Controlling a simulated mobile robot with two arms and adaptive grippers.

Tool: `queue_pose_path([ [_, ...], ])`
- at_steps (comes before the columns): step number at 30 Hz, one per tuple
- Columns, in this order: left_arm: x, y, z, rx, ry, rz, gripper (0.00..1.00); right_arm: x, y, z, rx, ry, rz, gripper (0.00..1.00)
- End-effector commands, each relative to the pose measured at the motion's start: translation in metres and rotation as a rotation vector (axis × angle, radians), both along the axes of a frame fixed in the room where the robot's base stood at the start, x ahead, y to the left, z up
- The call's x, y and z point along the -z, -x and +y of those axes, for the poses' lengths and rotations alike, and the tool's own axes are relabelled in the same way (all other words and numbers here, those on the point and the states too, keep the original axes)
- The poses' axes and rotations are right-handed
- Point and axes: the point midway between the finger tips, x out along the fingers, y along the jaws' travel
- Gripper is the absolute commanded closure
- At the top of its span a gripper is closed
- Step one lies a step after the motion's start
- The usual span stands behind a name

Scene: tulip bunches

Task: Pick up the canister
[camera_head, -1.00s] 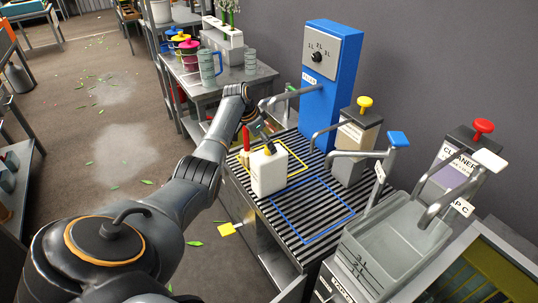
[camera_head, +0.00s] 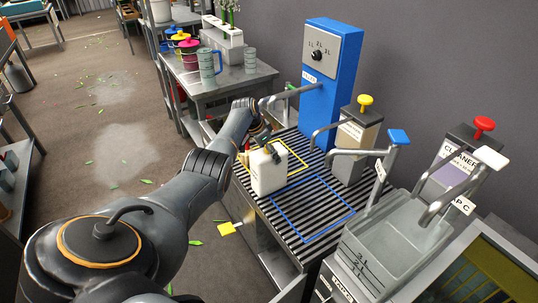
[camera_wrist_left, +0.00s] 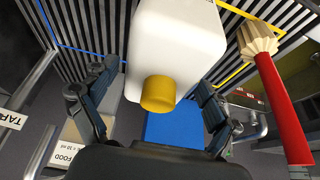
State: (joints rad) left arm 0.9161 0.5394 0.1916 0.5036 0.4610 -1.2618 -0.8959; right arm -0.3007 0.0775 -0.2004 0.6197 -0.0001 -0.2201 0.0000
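The canister (camera_head: 268,173) is white and stands upright on the slatted black and grey counter, by the yellow outlined square. In the left wrist view its white body (camera_wrist_left: 175,42) and yellow cap (camera_wrist_left: 158,93) show between my fingers. My left gripper (camera_head: 265,141) is over the top of the canister. In the left wrist view the gripper (camera_wrist_left: 157,80) is open, one finger on each side of the cap. I see no clear grip on it. The cap is hidden in the head view. My right gripper is not in view.
A red-handled brush (camera_wrist_left: 285,105) is close beside the right finger in the wrist view. A blue dispenser (camera_head: 332,85) with a spout stands behind the canister. A grey sink (camera_head: 385,240) and pump bottles are at right. The blue outlined square (camera_head: 312,210) is empty.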

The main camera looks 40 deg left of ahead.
Motion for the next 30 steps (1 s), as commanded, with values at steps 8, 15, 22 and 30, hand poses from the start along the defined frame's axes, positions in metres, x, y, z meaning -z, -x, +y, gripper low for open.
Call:
queue_pose_path([
  [8, 0.000, 0.000, 0.000, 0.000, 0.000, 0.001, 0.78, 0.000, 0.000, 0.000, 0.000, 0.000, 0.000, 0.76],
  [15, -0.004, -0.002, 0.001, -0.002, -0.001, -0.009, 0.93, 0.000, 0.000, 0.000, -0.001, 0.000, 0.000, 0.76],
  [22, -0.011, -0.002, 0.001, 0.000, -0.003, -0.009, 0.93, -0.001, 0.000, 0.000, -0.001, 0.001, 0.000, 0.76],
  [30, -0.043, 0.004, 0.000, -0.002, -0.005, -0.009, 0.93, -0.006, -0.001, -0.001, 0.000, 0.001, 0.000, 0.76],
])
